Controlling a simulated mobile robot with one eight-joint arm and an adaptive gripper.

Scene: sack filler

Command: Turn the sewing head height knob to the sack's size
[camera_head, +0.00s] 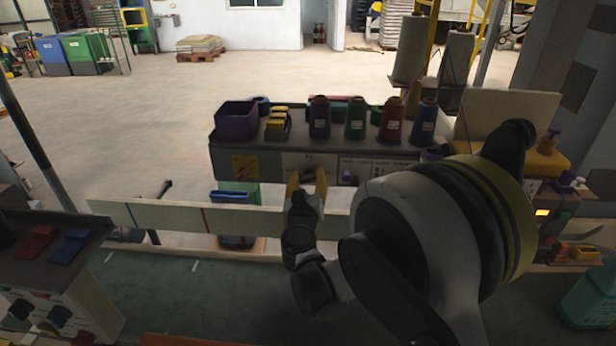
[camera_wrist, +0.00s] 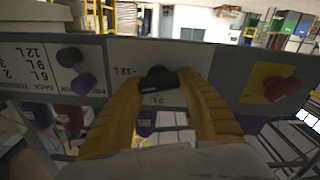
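The black knob (camera_wrist: 158,78) sits on the grey front panel beneath the shelf. A white label around it shows "12L" and "9L", seen upside down in the wrist view. The yellow fingers of my gripper (camera_wrist: 160,80) stand on either side of this knob and appear to touch it. In the head view my gripper (camera_head: 306,182) reaches the panel front with the dark knob (camera_head: 307,175) between its fingertips. The knob's pointer is too small and dark to read. A printed sack table (camera_wrist: 30,65) lists 6L, 9L and 12L beside it.
A red knob (camera_wrist: 282,88) on a yellow plate is on one side; another black knob (camera_wrist: 70,57) and a purple knob (camera_wrist: 85,83) are on the other. Thread cones (camera_head: 355,118) and a purple bin (camera_head: 237,120) stand above. A white rail (camera_head: 170,215) runs below.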

